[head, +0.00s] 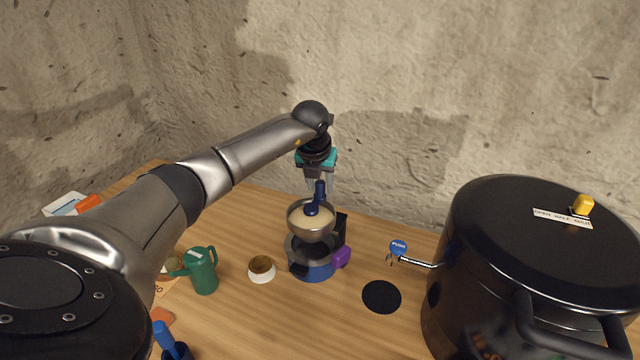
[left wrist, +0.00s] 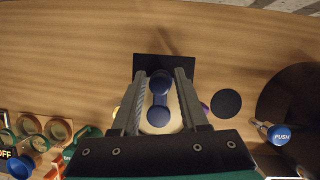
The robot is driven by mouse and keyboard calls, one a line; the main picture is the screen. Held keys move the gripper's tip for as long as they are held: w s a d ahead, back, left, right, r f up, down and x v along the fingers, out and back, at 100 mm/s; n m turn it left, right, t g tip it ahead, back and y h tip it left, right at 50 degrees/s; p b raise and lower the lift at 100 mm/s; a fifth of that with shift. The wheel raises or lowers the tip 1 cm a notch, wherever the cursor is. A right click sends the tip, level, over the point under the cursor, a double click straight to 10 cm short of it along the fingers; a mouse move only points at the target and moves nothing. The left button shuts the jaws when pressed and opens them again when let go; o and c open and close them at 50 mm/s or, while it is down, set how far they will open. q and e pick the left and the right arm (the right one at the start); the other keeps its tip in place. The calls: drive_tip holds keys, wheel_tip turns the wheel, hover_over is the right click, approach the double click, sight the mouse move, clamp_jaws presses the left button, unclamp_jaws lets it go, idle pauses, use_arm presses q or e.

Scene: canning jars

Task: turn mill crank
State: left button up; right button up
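The mill (head: 312,268) stands on the table, with a metal bowl on top holding pale contents and a blue base. Its blue crank (head: 313,209) lies across the bowl, with an upright handle (head: 320,192) at one end. My left gripper (head: 319,186) points down from above at the handle. In the left wrist view, my left gripper (left wrist: 160,78) is open, its fingers on either side of the crank (left wrist: 159,103) with gaps showing. The exact height of the fingertips along the handle is hard to tell. My right gripper is not in view.
A large black pot (head: 535,260) stands at right, with a blue PUSH knob (head: 398,247) beside it. A black disc (head: 381,296), a small white-rimmed bowl (head: 261,270) and a green jug (head: 203,271) stand around the mill. A rough wall rises behind.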

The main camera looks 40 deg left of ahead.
use_arm(q)
clamp_jaws()
drive_tip(key=shift+m, duration=0.3)
